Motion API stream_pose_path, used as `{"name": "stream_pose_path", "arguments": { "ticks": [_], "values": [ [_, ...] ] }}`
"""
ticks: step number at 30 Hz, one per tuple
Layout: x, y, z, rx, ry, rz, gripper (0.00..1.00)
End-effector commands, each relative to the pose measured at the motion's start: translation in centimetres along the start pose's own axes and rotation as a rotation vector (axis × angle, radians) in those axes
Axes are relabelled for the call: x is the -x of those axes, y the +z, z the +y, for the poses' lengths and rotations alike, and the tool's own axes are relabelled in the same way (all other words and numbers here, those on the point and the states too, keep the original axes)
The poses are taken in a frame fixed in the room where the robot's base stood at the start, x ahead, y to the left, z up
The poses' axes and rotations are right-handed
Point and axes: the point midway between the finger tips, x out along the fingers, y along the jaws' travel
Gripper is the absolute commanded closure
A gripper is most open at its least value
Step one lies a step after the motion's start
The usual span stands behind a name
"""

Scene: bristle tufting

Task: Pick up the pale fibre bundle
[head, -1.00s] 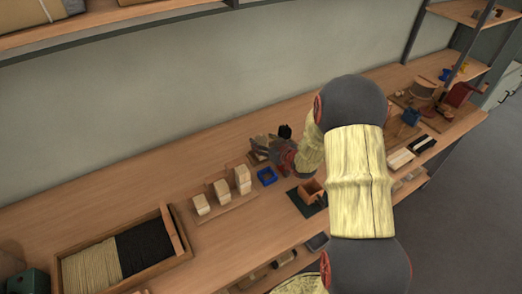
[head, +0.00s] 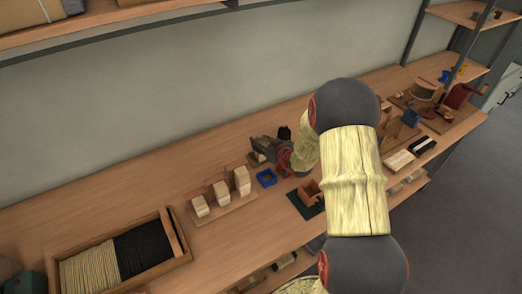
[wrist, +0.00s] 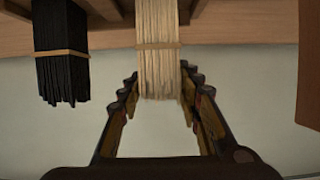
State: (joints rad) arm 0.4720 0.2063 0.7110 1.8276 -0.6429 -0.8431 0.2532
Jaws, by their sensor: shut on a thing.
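The pale fibre bundle (wrist: 159,55) is in the middle of the wrist view, a straight sheaf with a tan band around it. My gripper (wrist: 159,76) has its two fingers on either side of the bundle, shut on it near its end. In the head view my gripper (head: 264,148) is over the bench near the wall, and the pale bundle cannot be made out there. A black fibre bundle (wrist: 62,55) with a similar band stands to the left in the wrist view, apart from the fingers.
A blue tray (head: 266,178) and a board with wooden blocks (head: 221,190) are close to my gripper on the bench. A wooden tray (head: 178,236) of pale and black fibres lies at lower left. Bare bench lies along the wall.

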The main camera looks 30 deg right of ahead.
Motion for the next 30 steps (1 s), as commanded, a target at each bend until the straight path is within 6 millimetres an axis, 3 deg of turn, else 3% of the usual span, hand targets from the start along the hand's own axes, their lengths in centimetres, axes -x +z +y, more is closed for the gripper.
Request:
{"name": "stream_pose_path", "arguments": {
  "ticks": [7,16,22,25,30],
  "values": [
    [0.0,0.0,0.0,0.000,0.000,0.000,0.93],
    [0.1,-0.3,0.0,0.000,0.000,0.001,0.93],
    [0.8,-1.9,0.0,0.001,0.000,0.002,0.93],
    [1.5,-3.6,0.0,0.003,0.000,0.003,0.93],
    [5.5,-5.5,0.2,0.001,0.003,0.004,0.93]
  ]
}}
